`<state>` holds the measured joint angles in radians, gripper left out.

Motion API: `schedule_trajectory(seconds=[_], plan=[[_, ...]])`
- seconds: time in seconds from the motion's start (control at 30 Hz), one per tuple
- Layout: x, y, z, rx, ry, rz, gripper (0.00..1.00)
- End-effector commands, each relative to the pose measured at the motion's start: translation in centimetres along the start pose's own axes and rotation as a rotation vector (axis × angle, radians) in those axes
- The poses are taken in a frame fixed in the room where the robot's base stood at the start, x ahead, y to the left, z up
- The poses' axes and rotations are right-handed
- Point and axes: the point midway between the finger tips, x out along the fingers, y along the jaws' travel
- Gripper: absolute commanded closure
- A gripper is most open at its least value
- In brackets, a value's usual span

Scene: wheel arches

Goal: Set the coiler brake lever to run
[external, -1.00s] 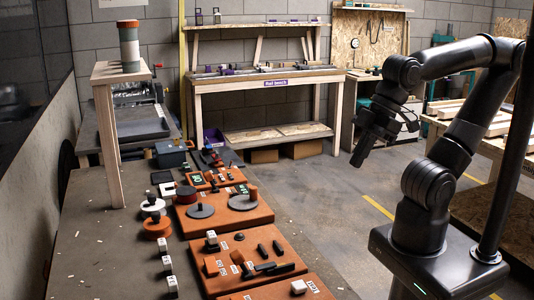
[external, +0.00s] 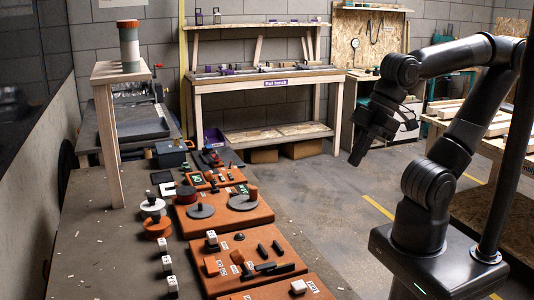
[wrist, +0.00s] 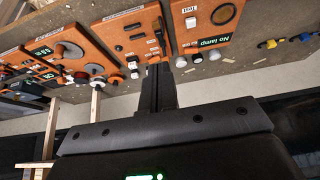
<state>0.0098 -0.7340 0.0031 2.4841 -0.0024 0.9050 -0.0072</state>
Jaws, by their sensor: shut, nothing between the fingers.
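The middle orange panel (external: 227,284) on the long grey bench carries several black levers and bars, with a black lever-like bar (external: 268,267) near its front. I cannot read its labels, so I cannot tell for sure which part is the coiler brake lever or how it is set. The same kind of panel shows at the top of the wrist view (wrist: 112,30). My gripper (external: 357,158) hangs over open floor, right of the bench and apart from the panels. In the wrist view my gripper (wrist: 157,68) is shut and empty.
A farther orange panel (external: 225,219) holds discs and a green display. Another orange panel (external: 311,292) is at the near edge. White-topped blocks (external: 167,264) stand left of the panels. A wooden stand (external: 105,75) rises on the bench. The floor between bench and arm is clear.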

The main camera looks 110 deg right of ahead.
Motion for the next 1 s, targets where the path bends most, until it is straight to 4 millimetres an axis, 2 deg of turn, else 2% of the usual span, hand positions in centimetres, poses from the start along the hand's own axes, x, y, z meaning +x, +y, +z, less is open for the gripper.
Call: schedule_trajectory(seconds=[0.17,0.47,0.77,1.0], plan=[[-0.1,1.1,-2.8,-0.009,-0.038,0.035,1.0],[0.7,4.7,-9.5,-0.039,-0.132,0.101,1.0],[2.9,9.5,-15.5,-0.061,-0.229,0.135,1.0],[5.6,14.5,-19.4,-0.07,-0.307,0.14,1.0]])
